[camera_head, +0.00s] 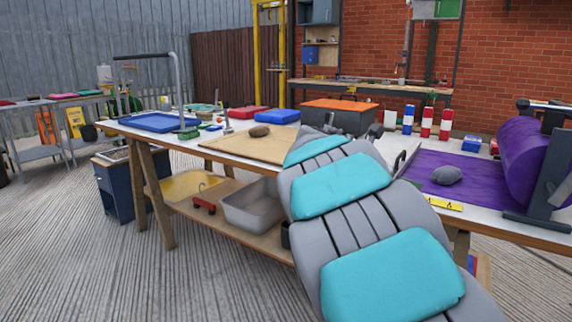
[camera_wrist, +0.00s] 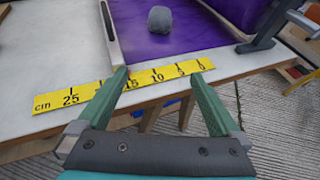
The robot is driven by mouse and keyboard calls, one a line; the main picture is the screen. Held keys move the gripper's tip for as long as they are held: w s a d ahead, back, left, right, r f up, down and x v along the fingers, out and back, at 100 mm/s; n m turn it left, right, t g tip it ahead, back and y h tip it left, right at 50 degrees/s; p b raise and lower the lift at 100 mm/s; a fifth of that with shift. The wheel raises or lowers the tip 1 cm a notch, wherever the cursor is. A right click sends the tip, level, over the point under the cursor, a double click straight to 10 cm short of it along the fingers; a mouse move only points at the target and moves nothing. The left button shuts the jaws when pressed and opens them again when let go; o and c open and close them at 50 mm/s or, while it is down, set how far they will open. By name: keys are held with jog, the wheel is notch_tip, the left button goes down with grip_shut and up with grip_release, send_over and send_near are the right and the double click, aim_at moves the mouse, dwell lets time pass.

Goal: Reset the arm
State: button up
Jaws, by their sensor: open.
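My gripper (camera_wrist: 158,90) is open in the wrist view, with its two green fingers apart and nothing between them. The fingers point at the front edge of the white worktable (camera_wrist: 62,50), over a yellow ruler (camera_wrist: 70,97) marked in cm. I cannot tell whether they touch the ruler. The ruler also shows at the table's front edge there (camera_head: 444,204).
A grey stone (camera_head: 447,174) lies on a purple sheet (camera_head: 412,168) beside a purple roll (camera_head: 522,160). Red-and-white blocks (camera_head: 427,122) stand behind. Left on the table are a brown board (camera_head: 240,147), a brown lump (camera_head: 260,131) and a blue tray (camera_head: 160,122). Floor at left front is clear.

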jog(key=s+d+f+m+g+y, duration=0.1)
jog(key=s+f+m+g+y, duration=0.1)
jog(key=s+f+m, duration=0.45)
jog(key=s+d+f+m+g+y, duration=0.1)
jog(key=s+f+m+g, duration=0.15)
jog(key=s, duration=0.65)
jog(key=s+f+m+g+y, duration=0.1)
jog(key=s+f+m+y, duration=0.1)
jog(key=s+f+m, duration=0.45)
jog(key=s+a+f+m+g+y, duration=0.1)
jog(key=s+a+f+m+y, duration=0.1)
jog(key=s+a, duration=0.2)
jog(key=s+a+f+m+g+y, duration=0.1)
jog(key=s+a+f+m+y, duration=0.1)
jog(key=s, duration=0.9)
jog(key=s+a+f+m+g+y, duration=0.1)
jog(key=s+a+f+m+y, duration=0.1)
jog(key=s+a, duration=0.4)
jog(key=shift+s+a+f+m, duration=0.15)
jog(key=shift+s+f+m, duration=0.55)
jog(key=shift+m, duration=0.55)
